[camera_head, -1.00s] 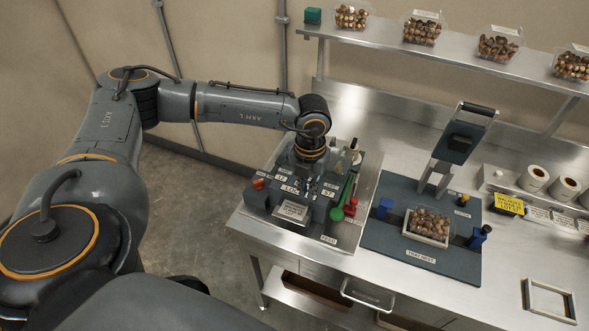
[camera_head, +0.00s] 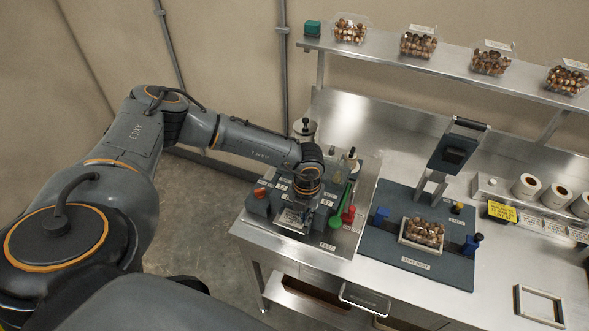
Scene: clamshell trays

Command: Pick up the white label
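My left gripper (camera_head: 298,211) points down over the front of the dark label feeder block (camera_head: 258,205) at the left end of the bench. A pale plate (camera_head: 289,222) at the front of this block, where the white label lies, is largely hidden behind the gripper. I cannot make out the label apart from the plate, whether the fingers touch it, or how far apart they are. My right gripper is not in view.
A clamshell of nuts (camera_head: 424,232) sits in the dark press fixture (camera_head: 441,272). Label rolls (camera_head: 526,186) are at the right. An empty frame (camera_head: 540,305) lies on clear steel bench.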

